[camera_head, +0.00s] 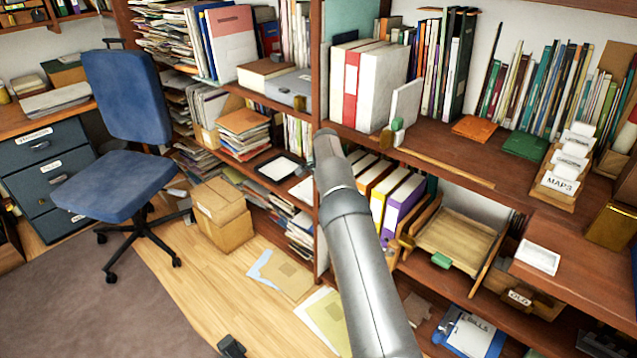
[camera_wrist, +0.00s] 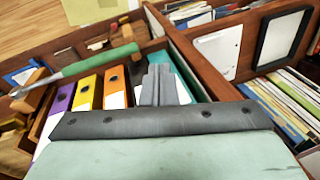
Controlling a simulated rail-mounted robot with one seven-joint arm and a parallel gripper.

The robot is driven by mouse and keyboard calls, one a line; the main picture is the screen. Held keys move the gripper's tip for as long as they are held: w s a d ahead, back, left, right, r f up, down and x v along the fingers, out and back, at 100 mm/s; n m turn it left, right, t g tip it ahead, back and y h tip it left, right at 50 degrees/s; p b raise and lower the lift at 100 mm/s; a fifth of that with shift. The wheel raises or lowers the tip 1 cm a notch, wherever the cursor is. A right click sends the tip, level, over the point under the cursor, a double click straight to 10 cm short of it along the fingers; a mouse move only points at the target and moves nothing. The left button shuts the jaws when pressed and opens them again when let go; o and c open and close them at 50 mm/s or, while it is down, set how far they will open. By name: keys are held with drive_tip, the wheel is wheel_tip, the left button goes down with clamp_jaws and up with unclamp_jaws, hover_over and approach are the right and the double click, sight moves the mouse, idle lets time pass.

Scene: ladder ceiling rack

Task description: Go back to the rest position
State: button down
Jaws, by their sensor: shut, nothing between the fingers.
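My gripper (camera_wrist: 158,85) shows in the wrist view as two grey fingers pressed together, with nothing seen between them. It is beside the orange binder (camera_wrist: 118,88) and in front of a teal surface (camera_wrist: 180,75). I cannot tell whether the fingers touch either. In the head view my grey arm rises from the bottom centre to the shelf upright, and my gripper cannot be made out there.
Purple, yellow and orange binders (camera_head: 402,208) stand on the lower shelf right of my arm. White binders (camera_head: 380,85) stand above. A pull-out wooden tray (camera_head: 458,240) is at right. Left are a blue chair (camera_head: 110,185) and cardboard boxes (camera_head: 222,213). Papers (camera_head: 283,277) lie on the floor.

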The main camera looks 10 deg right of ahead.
drive_tip(key=s+r+n+p, duration=0.25)
drive_tip(key=s+r, duration=0.35)
drive_tip(key=r, duration=0.7)
drive_tip(key=s+a+r+n+g+y+p, duration=0.1)
drive_tip(key=s+a+r+n+p, duration=0.1)
drive_tip(key=s+r, duration=0.55)
drive_tip(key=s+a+r+n+p, duration=0.15)
drive_tip(key=s+r, duration=0.35)
drive_tip(key=s, duration=0.5)
drive_tip(key=s+a+n+p, duration=0.2)
drive_tip(key=s+n+p, duration=0.1)
drive_tip(key=s, duration=1.3)
drive_tip(key=s+a+r+n+g+p, duration=0.1)
drive_tip(key=s+a+n+p, duration=0.1)
drive_tip(key=s, duration=1.4)
drive_tip(key=shift+s+r+n+g+h+p, duration=0.3)
drive_tip(key=shift+n+h+p, duration=0.15)
drive_tip(key=shift+n, duration=0.65)
drive_tip(key=shift+a, duration=0.1)
